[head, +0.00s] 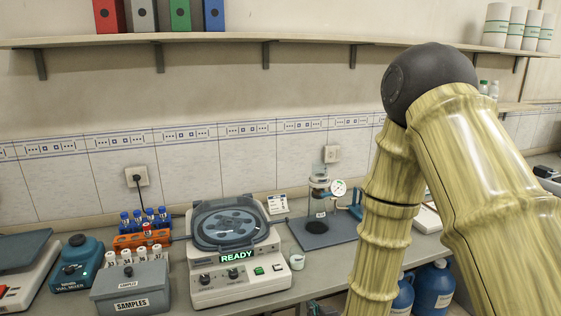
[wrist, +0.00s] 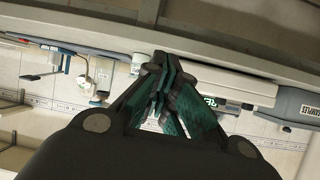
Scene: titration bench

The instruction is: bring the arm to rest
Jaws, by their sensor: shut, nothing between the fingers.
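My arm rises through the right side of the head view, with a dark elbow joint at the top. My gripper (wrist: 160,72) shows in the wrist view with its dark, green-sided fingers together and nothing between them. It is out of sight in the head view. I cannot tell the exact gap between fingertips and bench, but no contact shows.
On the bench stand a centrifuge (head: 230,268) lit "READY", a samples box (head: 130,288), an orange vial rack (head: 140,239), a vial mixer (head: 76,263), a small white cup (head: 297,261) and a glass vessel with a gauge (head: 319,204). Blue bottles (head: 432,288) stand below. A shelf (head: 210,36) runs above.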

